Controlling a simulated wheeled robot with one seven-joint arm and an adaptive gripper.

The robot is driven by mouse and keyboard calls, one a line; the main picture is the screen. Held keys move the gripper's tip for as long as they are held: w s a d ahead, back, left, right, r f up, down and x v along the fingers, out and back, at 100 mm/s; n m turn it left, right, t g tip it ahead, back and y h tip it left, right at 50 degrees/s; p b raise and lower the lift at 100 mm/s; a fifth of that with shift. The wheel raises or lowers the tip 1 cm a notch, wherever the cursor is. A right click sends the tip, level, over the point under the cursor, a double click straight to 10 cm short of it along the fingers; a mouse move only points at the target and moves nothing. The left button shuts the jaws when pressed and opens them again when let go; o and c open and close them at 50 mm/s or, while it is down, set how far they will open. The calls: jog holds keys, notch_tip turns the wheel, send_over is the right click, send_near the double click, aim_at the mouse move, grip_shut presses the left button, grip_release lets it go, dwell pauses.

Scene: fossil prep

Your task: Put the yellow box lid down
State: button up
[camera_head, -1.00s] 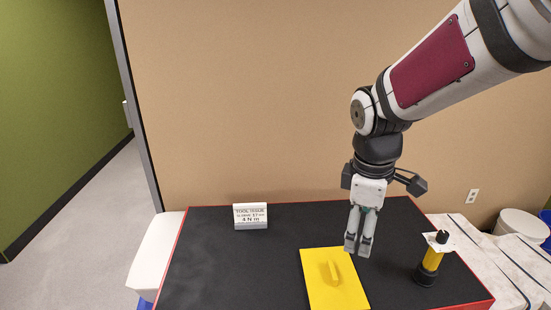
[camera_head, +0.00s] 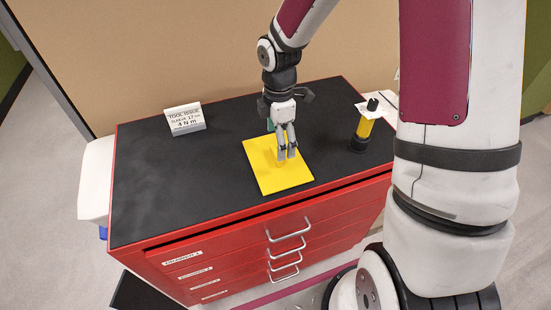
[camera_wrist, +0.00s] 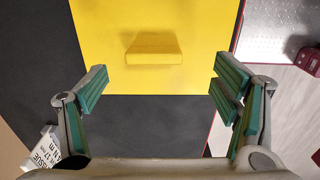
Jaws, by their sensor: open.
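The yellow box lid (camera_head: 266,175) lies flat on the black top of the red drawer cabinet, near its front edge. In the wrist view the lid (camera_wrist: 200,25) fills the upper middle, with its raised yellow handle (camera_wrist: 152,49) in the centre. My gripper (camera_head: 287,154) is above the lid, close to the handle, and partly hides it in the head view. In the wrist view my gripper (camera_wrist: 160,88) has its fingers wide apart with nothing between them, and the handle lies ahead of the fingertips.
A white tool-issue sign (camera_head: 185,119) stands at the back left of the black cabinet top (camera_head: 160,200). A yellow and black tool (camera_head: 364,130) stands upright to the right, with a white tag. The left part of the top is clear. Drawer handles (camera_head: 288,230) stick out in front.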

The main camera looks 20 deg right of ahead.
aim_at(276, 152)
jog(key=shift+w+a+f, duration=0.1)
jog(key=shift+w+f, duration=0.1)
jog(key=shift+f, duration=1.35)
jog(key=shift+w+a+f, duration=0.1)
jog(key=shift+w+f, duration=0.05)
jog(key=shift+f, duration=1.35)
jog(key=c, duration=1.5)
jog(key=shift+r, duration=0.1)
